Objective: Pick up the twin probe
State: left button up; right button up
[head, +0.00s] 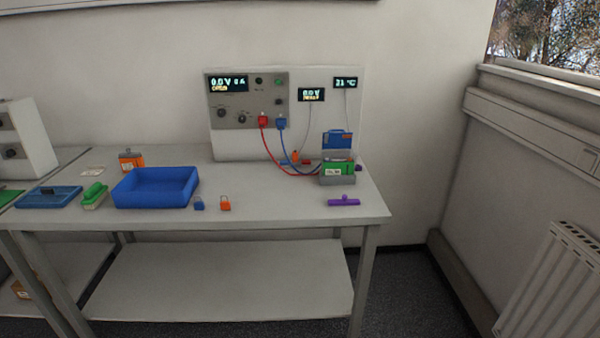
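A thin grey lead runs down from the small 0.0 V display (311,94) to a small orange-and-blue piece (294,158) on the bench, behind the red and blue cables. This looks like the twin probe, but it is too small to make out its tips. A green battery block (336,168) sits in a grey holder (337,180) to its right, with a blue part (337,140) standing behind it. Neither of my grippers shows in the head view.
The bench (270,205) holds a blue tray (155,188), small blue (199,204) and orange (225,204) padlock-like pieces, and a purple piece (343,201) near the front edge. The cycler panel (246,98) stands at the back; its red cable (267,143) loops to the holder.

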aim_at(295, 155)
jog(key=z, duration=1.45)
jog(key=i, duration=2)
jog(key=u, duration=0.85)
